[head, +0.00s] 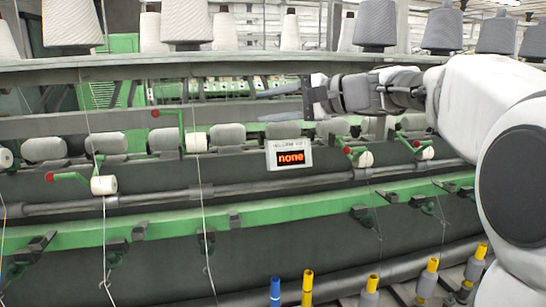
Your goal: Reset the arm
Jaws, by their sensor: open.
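My arm reaches in from the right side of the head view, with its white links bent at the upper right. My gripper (285,90) points left at the end of the arm, in front of the upper part of the spinning frame. Its fingers look spread apart and nothing shows between them. My gripper is above the small display (290,156) that reads "none", and apart from it.
A green and grey spinning frame (330,218) spans the view. Large yarn cones (188,22) stand along its top shelf. Green levers with red knobs (68,177) and white rolls stick out. Bobbins with blue or yellow tops (307,287) stand along the bottom.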

